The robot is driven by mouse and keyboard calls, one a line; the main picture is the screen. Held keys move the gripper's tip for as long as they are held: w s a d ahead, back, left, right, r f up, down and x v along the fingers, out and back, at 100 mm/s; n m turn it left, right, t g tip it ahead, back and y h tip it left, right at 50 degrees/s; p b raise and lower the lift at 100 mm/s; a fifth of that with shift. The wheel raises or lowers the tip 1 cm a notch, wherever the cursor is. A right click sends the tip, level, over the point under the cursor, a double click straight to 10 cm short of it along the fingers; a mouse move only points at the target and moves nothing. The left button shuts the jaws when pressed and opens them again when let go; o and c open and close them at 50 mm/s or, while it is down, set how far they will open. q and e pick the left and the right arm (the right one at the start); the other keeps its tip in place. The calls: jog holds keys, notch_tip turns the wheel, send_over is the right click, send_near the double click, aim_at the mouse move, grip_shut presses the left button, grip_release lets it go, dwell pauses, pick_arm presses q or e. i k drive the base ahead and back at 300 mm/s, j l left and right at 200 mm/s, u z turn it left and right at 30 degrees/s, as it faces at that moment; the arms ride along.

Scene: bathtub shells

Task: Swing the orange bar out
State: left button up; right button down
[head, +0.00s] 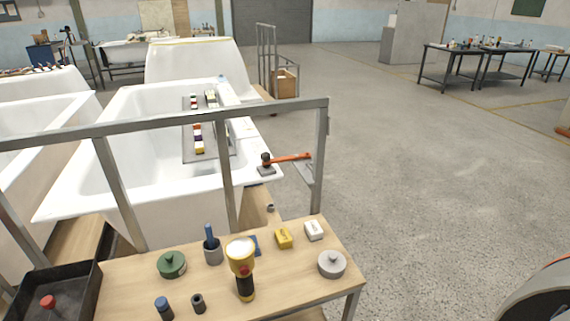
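The orange bar (290,158) is at the right front corner of the nearest white bathtub, near the right upright of the grey rail frame. It runs roughly level to the right from a dark knob-like part (266,159) above a small dark block (266,170). Its right end reaches the upright; I cannot tell whether it touches it. A grey flat piece (304,171) shows just below the bar's right end. Neither of my grippers is in view.
A wooden bench (130,278) in front holds a yellow-black flashlight (243,270), a grey lidded pot (332,264), a green lidded pot (172,264) and other small items. The grey rail (170,126) crosses before the bathtub (120,112). Open concrete floor (440,180) lies right.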

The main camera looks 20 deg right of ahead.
aim_at(297, 156)
jog(key=l+u, duration=0.1)
jog(key=l, duration=0.35)
jog(key=k+l+u, duration=0.15)
jog(key=l, duration=0.35)
jog(key=l+u, duration=0.1)
jog(key=l, duration=0.35)
jog(key=k, duration=0.05)
